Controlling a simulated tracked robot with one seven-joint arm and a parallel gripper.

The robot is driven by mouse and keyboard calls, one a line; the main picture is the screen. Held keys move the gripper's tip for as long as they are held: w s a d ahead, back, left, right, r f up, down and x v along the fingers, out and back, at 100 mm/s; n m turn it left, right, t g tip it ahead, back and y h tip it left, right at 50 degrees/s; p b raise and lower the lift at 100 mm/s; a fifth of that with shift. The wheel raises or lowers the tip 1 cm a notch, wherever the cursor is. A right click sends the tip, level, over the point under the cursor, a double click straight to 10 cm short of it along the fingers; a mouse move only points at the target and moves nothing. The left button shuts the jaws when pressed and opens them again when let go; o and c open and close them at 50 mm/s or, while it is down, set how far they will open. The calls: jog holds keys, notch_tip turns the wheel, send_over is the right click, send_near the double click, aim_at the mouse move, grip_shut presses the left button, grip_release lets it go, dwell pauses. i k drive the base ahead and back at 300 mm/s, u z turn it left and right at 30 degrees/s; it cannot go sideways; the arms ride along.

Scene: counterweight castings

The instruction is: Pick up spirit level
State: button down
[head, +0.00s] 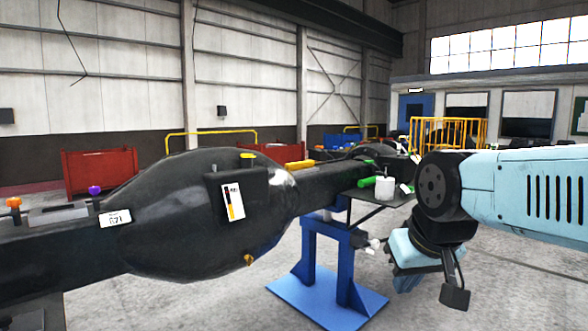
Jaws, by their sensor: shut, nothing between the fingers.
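A yellow-orange bar (300,164), which looks like the spirit level, lies on top of the long black casting (210,215), just right of its bulge. It is small in the head view and its vials cannot be made out. My gripper (408,278) hangs below my black wrist at the right, lower than the bar and well apart from it. It is shut and empty; its fingertips are hard to make out from this side.
A blue stand (325,260) supports the casting. A small dark shelf (380,197) beside it carries a white container (384,188) and green items. Orange and purple knobs (95,190) stick up at the left. Yellow railings (447,133) and red bins (100,172) stand behind. The floor at lower right is clear.

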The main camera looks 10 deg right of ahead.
aim_at(306, 164)
jog(key=k, duration=1.25)
jog(key=z, duration=0.5)
jog(key=i, duration=1.15)
jog(key=z, duration=0.85)
jog(key=i, duration=3.35)
jog(key=u, duration=1.2)
jog(key=i, duration=0.95)
jog(key=u, duration=0.65)
